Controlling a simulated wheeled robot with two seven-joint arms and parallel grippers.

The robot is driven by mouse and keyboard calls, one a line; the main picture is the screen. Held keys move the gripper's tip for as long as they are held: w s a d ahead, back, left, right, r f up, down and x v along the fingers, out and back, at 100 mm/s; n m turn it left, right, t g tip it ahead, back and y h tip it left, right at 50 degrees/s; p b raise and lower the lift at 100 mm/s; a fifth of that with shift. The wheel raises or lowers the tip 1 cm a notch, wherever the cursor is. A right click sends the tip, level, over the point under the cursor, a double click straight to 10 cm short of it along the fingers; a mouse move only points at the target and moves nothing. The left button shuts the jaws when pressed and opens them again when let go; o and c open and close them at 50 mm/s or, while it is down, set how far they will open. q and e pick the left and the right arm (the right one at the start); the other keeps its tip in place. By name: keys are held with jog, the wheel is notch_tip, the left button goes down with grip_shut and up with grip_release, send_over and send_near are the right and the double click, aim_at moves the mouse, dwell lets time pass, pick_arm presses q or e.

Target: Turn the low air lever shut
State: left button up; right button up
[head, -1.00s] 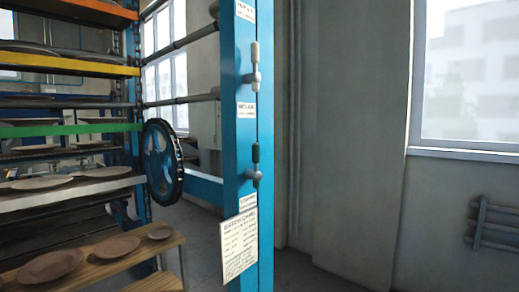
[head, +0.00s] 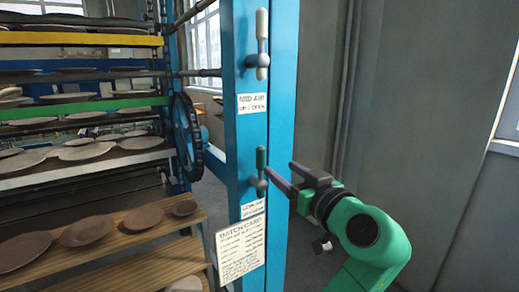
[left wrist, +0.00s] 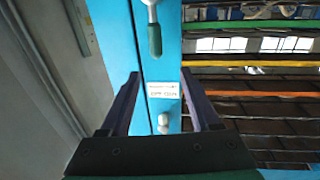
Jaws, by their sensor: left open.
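The low air lever (head: 262,160) has a green handle and a grey pivot. Its handle points up on the front of the blue post, above a small label. In the left wrist view, which looks upside down, the green-handled lever (left wrist: 154,38) hangs at the top, beyond the fingertips. My left gripper (head: 279,169) is open and empty, just right of the lever's pivot. In the left wrist view its two fingers (left wrist: 160,76) reach towards the post on either side. I cannot tell whether a fingertip touches the lever. My right gripper is not in view.
A white-handled lever (head: 262,45) points up higher on the blue post (head: 284,90), above a "MID AIR" label (head: 252,103). A batch card (head: 240,248) hangs below. Racks of plates (head: 88,231) and a dark wheel (head: 187,137) stand left. The wall side is open.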

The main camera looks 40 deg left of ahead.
aim_at(262, 152)
pick_arm(q)
jog(key=p+x, duration=0.1)
jog(key=x, duration=0.2)
jog(key=w+p+x, duration=0.1)
jog(key=p+x, duration=0.1)
jog(key=x, duration=0.2)
jog(key=shift+w+r, duration=0.1)
jog(key=x, duration=0.1)
jog(key=p+x, duration=0.1)
jog(key=x, duration=0.1)
jog(key=p+x, duration=0.1)
jog(key=x, duration=0.1)
jog(key=shift+s+a, duration=0.15)
jog(key=shift+s, duration=0.1)
jog(key=shift+w+a+f, duration=0.3)
jog(key=shift+w+f, duration=0.05)
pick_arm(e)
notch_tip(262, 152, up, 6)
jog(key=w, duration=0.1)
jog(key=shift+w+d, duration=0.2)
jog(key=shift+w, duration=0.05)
pick_arm(q)
grip_shut()
